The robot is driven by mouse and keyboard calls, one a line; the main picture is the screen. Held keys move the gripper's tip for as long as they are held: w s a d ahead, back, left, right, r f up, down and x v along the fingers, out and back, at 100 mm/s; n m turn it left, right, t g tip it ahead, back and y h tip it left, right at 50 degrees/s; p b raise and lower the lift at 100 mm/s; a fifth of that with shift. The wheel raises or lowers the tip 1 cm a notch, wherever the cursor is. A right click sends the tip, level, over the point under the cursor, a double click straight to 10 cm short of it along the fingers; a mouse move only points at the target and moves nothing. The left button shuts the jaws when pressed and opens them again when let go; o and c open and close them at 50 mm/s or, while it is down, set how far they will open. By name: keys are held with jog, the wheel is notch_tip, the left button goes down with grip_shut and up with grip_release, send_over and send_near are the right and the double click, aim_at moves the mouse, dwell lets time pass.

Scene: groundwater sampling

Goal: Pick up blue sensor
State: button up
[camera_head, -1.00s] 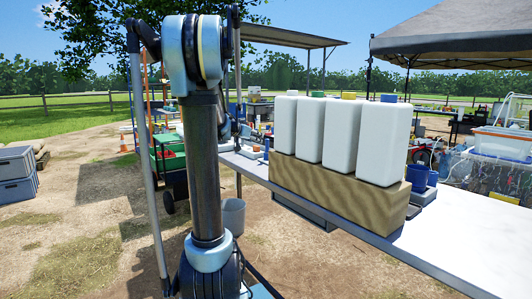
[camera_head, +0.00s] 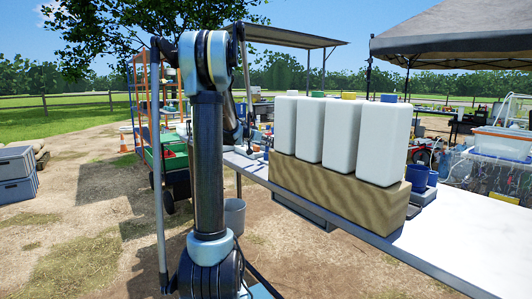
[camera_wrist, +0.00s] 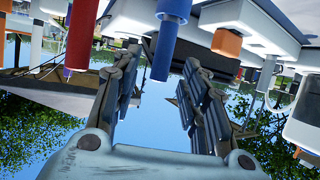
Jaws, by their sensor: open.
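The wrist view looks upside down. In it, a blue cylindrical sensor (camera_wrist: 165,48) hangs from the top of the picture, between the tips of my gripper (camera_wrist: 160,78) as seen from this camera. The gripper's two jointed dark fingers are spread wide with nothing held between them. I cannot tell how far the sensor lies from the fingertips.
A long table (camera_head: 450,228) runs across the right, with white containers (camera_head: 345,137) in a wooden block (camera_head: 335,191) on it. Blue cups (camera_head: 418,176) stand beside the block. A grey bucket (camera_head: 235,216) is on the ground. Stacked grey crates (camera_head: 17,176) stand far left.

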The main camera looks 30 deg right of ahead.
aim_at(267, 149)
jog(key=shift+x, duration=2.15)
jog(key=shift+w+r, duration=0.15)
grip_shut()
